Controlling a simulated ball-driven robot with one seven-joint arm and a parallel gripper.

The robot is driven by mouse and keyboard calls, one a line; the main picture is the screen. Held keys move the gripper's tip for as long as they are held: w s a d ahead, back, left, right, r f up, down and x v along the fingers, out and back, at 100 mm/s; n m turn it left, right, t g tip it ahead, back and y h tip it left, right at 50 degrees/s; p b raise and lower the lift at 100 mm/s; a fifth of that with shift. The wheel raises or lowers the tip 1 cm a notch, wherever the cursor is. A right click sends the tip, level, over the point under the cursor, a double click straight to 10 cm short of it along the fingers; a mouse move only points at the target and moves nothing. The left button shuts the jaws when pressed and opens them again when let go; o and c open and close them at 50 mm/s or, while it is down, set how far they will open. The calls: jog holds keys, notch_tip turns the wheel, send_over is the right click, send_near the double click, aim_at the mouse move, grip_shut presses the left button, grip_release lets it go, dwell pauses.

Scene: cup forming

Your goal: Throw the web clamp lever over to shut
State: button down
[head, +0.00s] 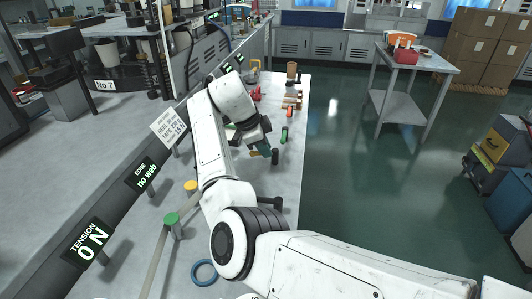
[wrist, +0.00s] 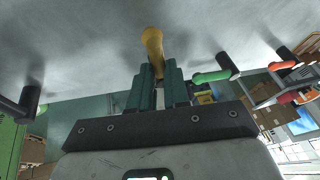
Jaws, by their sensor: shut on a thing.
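A yellow lever handle (wrist: 152,45) stands up between the fingertips in the wrist view. My gripper (wrist: 158,86) has its two dark green fingers shut around the handle's lower part, and the rounded upper part sticks out beyond them. In the head view, my gripper (head: 264,148) is at the grey bench's right side, with a small bit of the yellow handle (head: 254,154) showing beside it. No label on this lever is readable, so I cannot confirm it as the web clamp lever. Its base and pivot are hidden.
A green handle (head: 284,134), a black handle (head: 275,157) and an orange-red one (head: 289,112) stand close to my gripper. Signs reading "TENSION ON" (head: 88,242) and "EDGE no web" (head: 146,174) line the left rail.

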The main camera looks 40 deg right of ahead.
jog(key=shift+d+m+g+b, duration=0.35)
jog(key=shift+m+g+b, duration=0.05)
jog(key=shift+m, duration=0.6)
jog(key=c, duration=1.1)
grip_release()
jog(key=shift+w, duration=0.1)
jog(key=shift+w+a+r, duration=0.1)
jog(key=shift+a+r, duration=0.1)
jog(key=shift+r, duration=0.05)
jog(key=v, duration=1)
